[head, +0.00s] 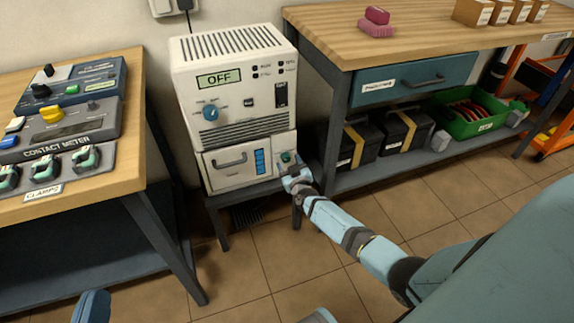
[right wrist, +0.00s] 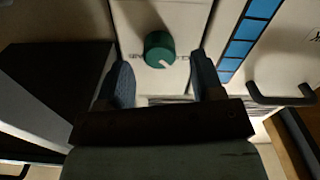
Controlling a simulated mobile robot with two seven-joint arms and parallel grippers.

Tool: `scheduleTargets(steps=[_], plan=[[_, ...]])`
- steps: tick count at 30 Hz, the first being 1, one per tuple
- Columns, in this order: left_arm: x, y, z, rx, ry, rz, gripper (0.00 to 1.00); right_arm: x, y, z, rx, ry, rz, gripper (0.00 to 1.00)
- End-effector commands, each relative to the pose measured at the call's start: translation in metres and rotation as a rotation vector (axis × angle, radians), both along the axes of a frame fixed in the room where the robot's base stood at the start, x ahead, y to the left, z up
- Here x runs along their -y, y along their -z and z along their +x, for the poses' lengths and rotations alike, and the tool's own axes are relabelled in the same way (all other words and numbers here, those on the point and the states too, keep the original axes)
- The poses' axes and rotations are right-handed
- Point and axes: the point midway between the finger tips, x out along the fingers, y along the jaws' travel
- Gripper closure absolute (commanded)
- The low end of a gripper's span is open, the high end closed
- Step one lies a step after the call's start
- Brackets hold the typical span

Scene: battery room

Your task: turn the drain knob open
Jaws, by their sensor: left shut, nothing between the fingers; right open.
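The drain knob is a small round green knob (head: 287,157) on the lower right front of the beige machine (head: 233,100). In the right wrist view the knob (right wrist: 158,46) shows a white pointer mark, with lettering on both sides that I cannot read. My right gripper (head: 291,174) is open just below and in front of the knob. In the right wrist view its two blue fingertips (right wrist: 163,68) lie to either side of the knob, with gaps between. My left gripper (head: 92,306) shows partly at the bottom left edge, shut and empty, far from the machine.
Beside the knob are a blue level strip (head: 260,162) and a drawer handle (head: 229,161). The machine's display (head: 218,78) reads OFF. A wooden table (head: 128,120) with meters stands left. A workbench (head: 335,45) stands right, with black batteries (head: 403,133) on its shelf.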

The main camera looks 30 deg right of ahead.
Motion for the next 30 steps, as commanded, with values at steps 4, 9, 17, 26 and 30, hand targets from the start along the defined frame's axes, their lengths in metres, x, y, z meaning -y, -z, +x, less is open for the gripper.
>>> scheduleTargets(steps=[4,9,17,26,30], plan=[[0.001,0.013,0.001,-0.03,0.01,0.017,1.0,0.004,0.002,0.016,0.0,0.0,-0.002,0.39],[0.001,0.016,0.001,-0.045,0.015,0.025,1.0,0.006,0.0,0.022,-0.001,0.0,-0.001,0.39],[0.001,0.015,0.001,-0.045,0.015,0.025,1.0,0.006,0.0,0.022,-0.001,0.0,-0.001,0.48],[0.001,0.015,0.001,-0.043,0.016,0.025,1.0,0.006,0.0,0.021,-0.001,0.0,0.0,0.89],[0.001,0.015,0.001,-0.043,0.016,0.025,1.0,0.006,0.0,0.021,0.003,0.0,0.015,0.88]])
